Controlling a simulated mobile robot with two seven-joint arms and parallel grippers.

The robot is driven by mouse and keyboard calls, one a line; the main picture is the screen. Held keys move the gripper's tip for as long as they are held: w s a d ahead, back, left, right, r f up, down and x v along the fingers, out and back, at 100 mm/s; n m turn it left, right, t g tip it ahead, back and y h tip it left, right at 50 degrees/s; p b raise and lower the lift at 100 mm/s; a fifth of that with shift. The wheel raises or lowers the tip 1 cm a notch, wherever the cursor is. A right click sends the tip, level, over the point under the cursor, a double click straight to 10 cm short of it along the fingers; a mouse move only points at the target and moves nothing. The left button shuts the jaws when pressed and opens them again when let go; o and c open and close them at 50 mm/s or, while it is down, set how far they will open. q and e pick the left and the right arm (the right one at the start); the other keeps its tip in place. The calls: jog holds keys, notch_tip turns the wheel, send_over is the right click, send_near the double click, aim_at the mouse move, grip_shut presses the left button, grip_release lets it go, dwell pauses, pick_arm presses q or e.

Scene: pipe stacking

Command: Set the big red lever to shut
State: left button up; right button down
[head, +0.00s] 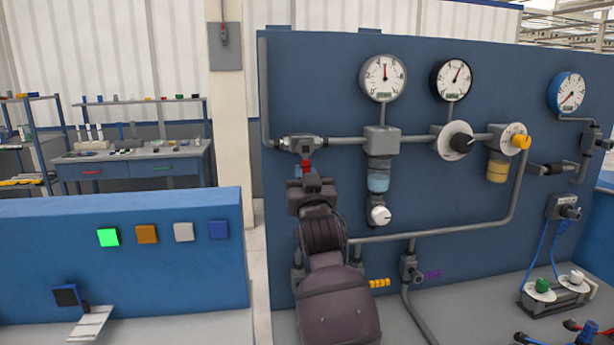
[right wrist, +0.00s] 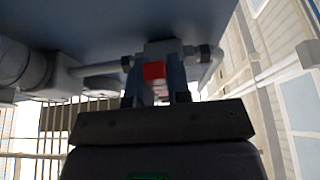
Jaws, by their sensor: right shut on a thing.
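The big red lever (head: 306,166) hangs below a grey valve (head: 300,145) at the left end of the upper pipe on the blue panel. Only a small red part of it shows in the head view; my right gripper hides the rest. My right gripper (head: 305,175) reaches up to it from below and is shut on it. In the right wrist view the red lever (right wrist: 154,70) shows between the two fingers (right wrist: 158,90), just in front of the valve body (right wrist: 162,48). My left gripper is not in view.
The blue panel (head: 330,105) carries several gauges, a filter bowl (head: 378,180) just right of my right gripper, and a black knob (head: 462,143). Lower pipes (head: 440,233) run right of my arm. A low blue panel (head: 60,225) with coloured buttons stands at left.

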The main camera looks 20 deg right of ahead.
jog(key=shift+a, duration=0.1)
dwell(0.4)
jog(key=c, duration=1.1)
grip_release()
jog(key=v, duration=1)
jog(key=shift+s+a+f, duration=0.1)
jog(key=shift+s+a, duration=0.1)
jog(key=shift+s, duration=0.15)
